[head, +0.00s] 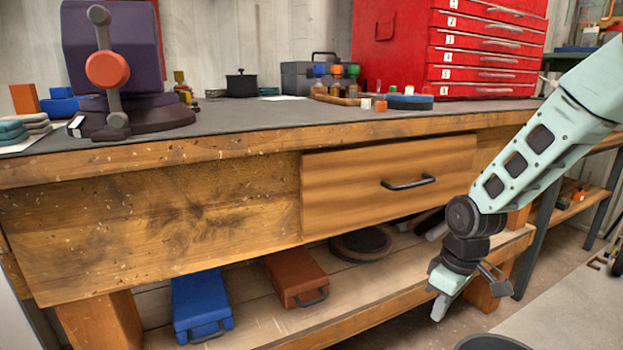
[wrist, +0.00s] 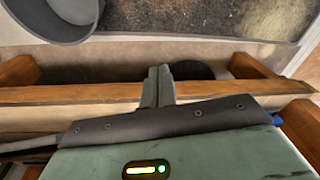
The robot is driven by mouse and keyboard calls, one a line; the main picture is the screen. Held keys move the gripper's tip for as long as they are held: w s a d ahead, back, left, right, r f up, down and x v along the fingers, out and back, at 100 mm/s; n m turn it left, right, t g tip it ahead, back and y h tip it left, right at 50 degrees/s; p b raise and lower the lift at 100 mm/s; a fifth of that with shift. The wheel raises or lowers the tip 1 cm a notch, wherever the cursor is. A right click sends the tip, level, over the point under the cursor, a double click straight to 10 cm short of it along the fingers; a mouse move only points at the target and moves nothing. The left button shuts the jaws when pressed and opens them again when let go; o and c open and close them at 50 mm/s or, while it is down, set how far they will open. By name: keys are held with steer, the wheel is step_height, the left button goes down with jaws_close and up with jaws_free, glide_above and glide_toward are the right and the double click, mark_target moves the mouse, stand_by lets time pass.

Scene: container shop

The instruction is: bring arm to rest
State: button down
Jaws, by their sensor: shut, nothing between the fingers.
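My gripper (head: 439,312) hangs low at the right in the head view, in front of the workbench's lower shelf (head: 375,301) and below the drawer (head: 390,184). It points downward. In the wrist view my gripper (wrist: 158,72) shows its two fingers side by side and closed together, with nothing between them. Both fingers overlap the wooden shelf edge in the picture; I cannot tell that they touch it. The arm is bent, coming down from the upper right.
A grey bucket (wrist: 66,22) stands on the floor close by; its rim (head: 492,342) shows at the bottom of the head view. The shelf holds a blue case (head: 201,303), a red-brown case (head: 296,275) and a dark round object (head: 360,244).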

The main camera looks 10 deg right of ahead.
steer(key=s+a+r, duration=0.5)
steer(key=s+a, duration=0.3)
steer(key=s, duration=0.3)
steer(key=s+a+r, duration=0.5)
steer(key=s+a, duration=0.3)
steer(key=s, duration=0.4)
step_height(320, 180, up, 32)
steer(key=p, duration=3.1)
steer(key=shift+n+h, duration=0.3)
